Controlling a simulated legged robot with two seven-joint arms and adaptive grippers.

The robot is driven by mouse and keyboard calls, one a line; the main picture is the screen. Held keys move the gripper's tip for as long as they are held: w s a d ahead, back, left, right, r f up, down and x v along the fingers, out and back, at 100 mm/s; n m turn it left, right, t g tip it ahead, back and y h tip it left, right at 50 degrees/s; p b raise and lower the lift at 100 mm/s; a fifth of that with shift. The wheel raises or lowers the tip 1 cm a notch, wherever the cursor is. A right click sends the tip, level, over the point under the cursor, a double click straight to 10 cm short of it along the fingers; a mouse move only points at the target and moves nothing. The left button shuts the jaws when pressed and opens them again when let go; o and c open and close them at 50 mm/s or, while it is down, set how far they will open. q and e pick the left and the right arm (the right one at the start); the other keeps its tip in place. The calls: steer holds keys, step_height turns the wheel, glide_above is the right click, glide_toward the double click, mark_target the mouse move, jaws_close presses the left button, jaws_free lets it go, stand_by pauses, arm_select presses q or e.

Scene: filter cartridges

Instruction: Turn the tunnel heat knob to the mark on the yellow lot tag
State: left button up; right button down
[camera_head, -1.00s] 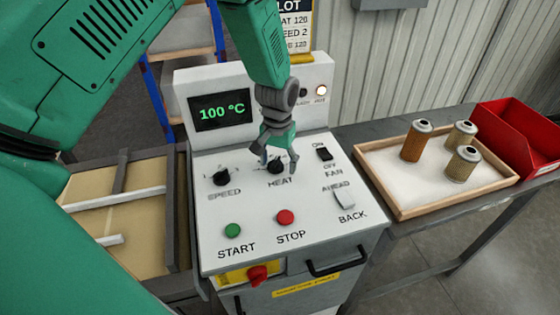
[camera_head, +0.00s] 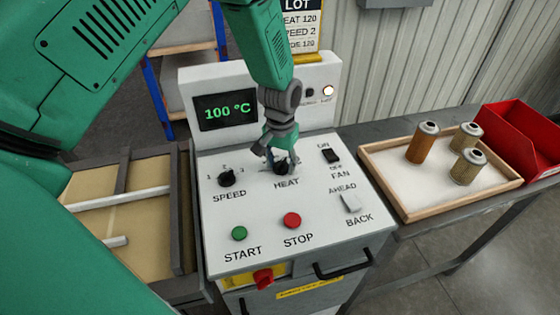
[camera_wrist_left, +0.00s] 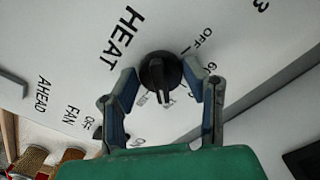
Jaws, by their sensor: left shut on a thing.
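The heat knob (camera_head: 281,169) is a black dial above the HEAT label on the white control panel. My left gripper (camera_head: 280,160) points down over it and hides part of it. In the left wrist view the knob (camera_wrist_left: 157,72) sits between the two blue-padded fingers of my left gripper (camera_wrist_left: 163,80), which is shut on it. Its pointer and some scale marks are partly covered. The green display (camera_head: 227,111) reads 100 °C. The lot tag (camera_head: 301,28), with a yellow lower edge, reads HEAT 120 and SPEED 2; its top is cut off. My right gripper is out of view.
The speed knob (camera_head: 227,178) is left of the heat knob, and the fan switch (camera_head: 331,156) right of it. Green start (camera_head: 239,234) and red stop (camera_head: 292,220) buttons lie in front. A wooden tray (camera_head: 405,216) with filter cartridges and a red bin (camera_head: 512,140) stand right.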

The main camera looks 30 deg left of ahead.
arm_select(q)
steer(key=o, duration=0.8)
steer(key=shift+a+r, duration=0.1)
steer(key=o, duration=0.3)
steer(key=shift+d+r, duration=0.1)
steer(key=shift+d, duration=0.25)
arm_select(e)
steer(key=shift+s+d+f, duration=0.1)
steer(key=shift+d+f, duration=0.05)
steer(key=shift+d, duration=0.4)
